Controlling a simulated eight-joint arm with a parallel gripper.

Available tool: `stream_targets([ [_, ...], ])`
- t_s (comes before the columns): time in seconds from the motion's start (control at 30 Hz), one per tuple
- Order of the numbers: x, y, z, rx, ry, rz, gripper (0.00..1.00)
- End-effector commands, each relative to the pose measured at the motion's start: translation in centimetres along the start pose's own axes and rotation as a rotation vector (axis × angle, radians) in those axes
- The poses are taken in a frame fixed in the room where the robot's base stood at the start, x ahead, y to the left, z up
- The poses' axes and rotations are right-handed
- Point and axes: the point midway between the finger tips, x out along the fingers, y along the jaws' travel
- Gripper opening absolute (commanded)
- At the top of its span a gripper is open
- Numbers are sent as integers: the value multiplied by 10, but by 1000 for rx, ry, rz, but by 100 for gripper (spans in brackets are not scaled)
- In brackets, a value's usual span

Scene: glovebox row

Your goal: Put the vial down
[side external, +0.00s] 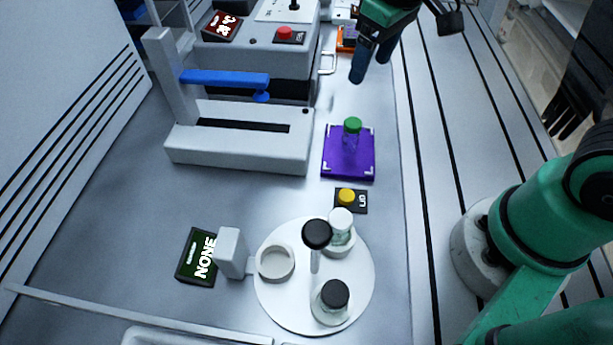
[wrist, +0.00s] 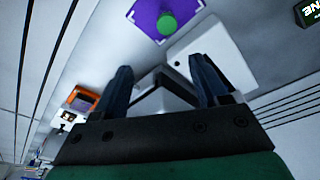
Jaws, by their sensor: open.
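The vial (side external: 351,138), clear with a green cap, stands upright on a purple pad (side external: 335,168) with white corner marks. In the wrist view the green cap of the vial (wrist: 167,24) shows from above on the purple pad (wrist: 146,16). My gripper (side external: 372,76) is raised behind the pad in the side view, apart from the vial. Its two dark fingers are spread with nothing between them, as the wrist view of the gripper (wrist: 162,82) also shows.
A white turntable (side external: 292,318) in front holds black-capped and white-capped containers. A yellow button (side external: 346,196) sits between pad and turntable. A white device with a blue lever (side external: 225,78) stands left of the pad. A display (side external: 198,257) reads NONE. Bench right of the pad is clear.

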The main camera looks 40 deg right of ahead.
Motion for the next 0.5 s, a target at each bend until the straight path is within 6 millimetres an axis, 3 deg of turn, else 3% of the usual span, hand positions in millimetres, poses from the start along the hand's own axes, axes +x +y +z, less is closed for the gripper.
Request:
stream_targets([
  [0.23, 9, 20, 15, 136, 337, 44, 67],
  [0.5, 11, 25, 17, 173, 444, 58, 67],
])
